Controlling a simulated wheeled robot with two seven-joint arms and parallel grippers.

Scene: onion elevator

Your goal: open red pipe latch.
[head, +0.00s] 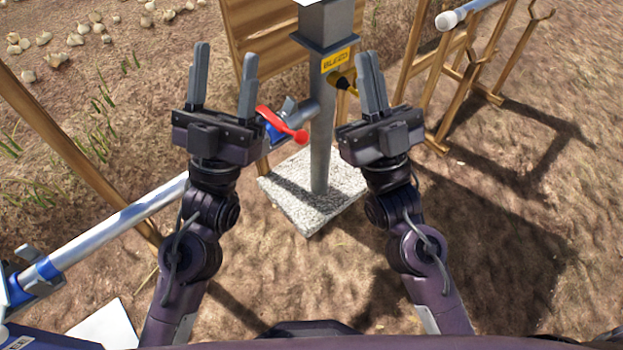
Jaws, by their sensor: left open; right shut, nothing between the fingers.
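The red pipe latch (283,125) is a curved red lever with a rounded end. It sits on a blue and grey fitting (270,133) beside a grey post (321,140). My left gripper (223,75) is open and empty, just left of the latch. Its right finger is close to the latch; I cannot tell if they touch. My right gripper (371,82) is shut and empty, right of the post. The part of the fitting behind my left gripper is hidden.
A silver pipe (120,220) runs from lower left toward the fitting. The post stands on a speckled stone base (290,205). Wooden stands (480,75) rise at upper right, and a wooden beam (70,150) is at left. Pale onions (75,40) lie at upper left. Bare soil is at right.

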